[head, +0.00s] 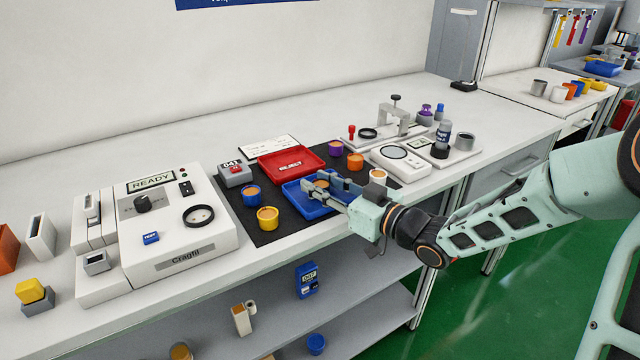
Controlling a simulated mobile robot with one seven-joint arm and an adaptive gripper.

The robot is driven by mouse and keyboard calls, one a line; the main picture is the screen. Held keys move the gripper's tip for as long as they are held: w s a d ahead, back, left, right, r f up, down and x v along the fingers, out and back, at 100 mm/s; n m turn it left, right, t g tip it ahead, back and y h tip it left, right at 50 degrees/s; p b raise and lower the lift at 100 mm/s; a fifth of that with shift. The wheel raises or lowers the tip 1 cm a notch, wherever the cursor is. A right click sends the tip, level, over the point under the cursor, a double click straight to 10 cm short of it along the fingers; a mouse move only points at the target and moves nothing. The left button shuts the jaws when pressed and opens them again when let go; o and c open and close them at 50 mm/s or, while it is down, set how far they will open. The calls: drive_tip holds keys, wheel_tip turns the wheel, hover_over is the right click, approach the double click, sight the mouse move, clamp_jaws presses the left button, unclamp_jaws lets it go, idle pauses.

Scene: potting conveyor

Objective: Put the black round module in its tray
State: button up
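A round module with a tan top (321,184) is at the blue tray (312,209), among the fingers of my gripper (318,187). Its side is mostly hidden by the fingers, so I cannot tell whether it is the black one. My gripper reaches in from the right, low over the blue tray, with its fingers apart around the module. I cannot tell whether they press on it or whether it rests on the tray floor. A red tray (291,165) lies just behind the blue tray and holds a small label or part.
Blue (251,196), yellow (268,218), purple (336,148), orange (355,162) and white (377,177) round modules stand around the trays on the black mat (248,224). A Cragfil machine (178,240) is left; a scale (400,161) and a clamp stand (394,118) are right.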

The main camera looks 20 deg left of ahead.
drive_tip(key=o, duration=0.4)
drive_tip(key=shift+c, duration=0.2)
drive_tip(key=shift+r, duration=0.1)
drive_tip(key=shift+r, duration=0.2)
drive_tip(key=p+v, duration=0.2)
drive_tip(key=v, duration=1)
drive_tip(key=shift+p, duration=0.35)
drive_tip(key=shift+f, duration=0.15)
